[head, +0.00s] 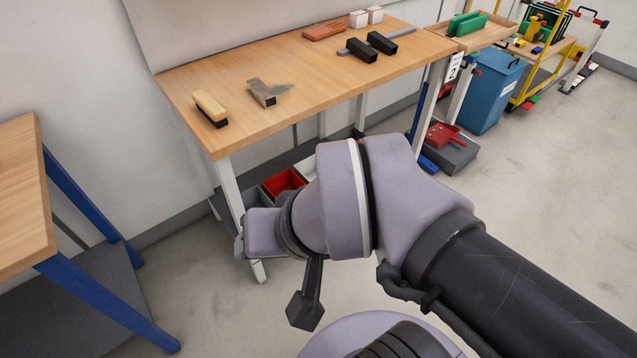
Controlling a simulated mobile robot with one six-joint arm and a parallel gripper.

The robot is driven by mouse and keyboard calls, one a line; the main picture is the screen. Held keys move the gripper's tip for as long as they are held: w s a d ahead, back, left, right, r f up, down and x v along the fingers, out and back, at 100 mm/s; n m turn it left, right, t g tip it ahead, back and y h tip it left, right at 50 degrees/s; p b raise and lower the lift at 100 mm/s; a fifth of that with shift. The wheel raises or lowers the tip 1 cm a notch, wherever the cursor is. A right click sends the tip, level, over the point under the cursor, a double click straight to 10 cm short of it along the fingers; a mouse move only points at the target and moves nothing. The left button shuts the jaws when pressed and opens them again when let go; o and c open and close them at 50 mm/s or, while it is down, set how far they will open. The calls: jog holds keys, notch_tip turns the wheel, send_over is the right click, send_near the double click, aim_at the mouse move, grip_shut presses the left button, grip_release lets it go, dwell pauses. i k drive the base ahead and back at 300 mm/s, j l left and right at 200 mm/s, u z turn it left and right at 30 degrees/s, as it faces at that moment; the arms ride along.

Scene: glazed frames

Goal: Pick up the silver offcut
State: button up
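The silver offcut (262,93) looks like a short piece of square metal tube with an open end. It lies on the wooden workbench (235,127), right of a wooden brush, with a patch of grey-brown debris beside it. My arm reaches in from the lower right, and its wrist is in front of and below the bench's front edge, well apart from the offcut. Only a small grey edge of what may be my gripper (240,246) shows at the wrist's left end. Its fingers are hidden, so I cannot see whether it is open or holds anything.
A wooden brush (210,108) lies left of the offcut. Red and grey bins (283,183) sit below the bench. Another table (22,190) stands at left.

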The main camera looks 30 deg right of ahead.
aim_at(265, 96)
jog(key=i+l+z, duration=0.1)
jog(key=i+z, duration=0.35)
jog(key=i, duration=1.1)
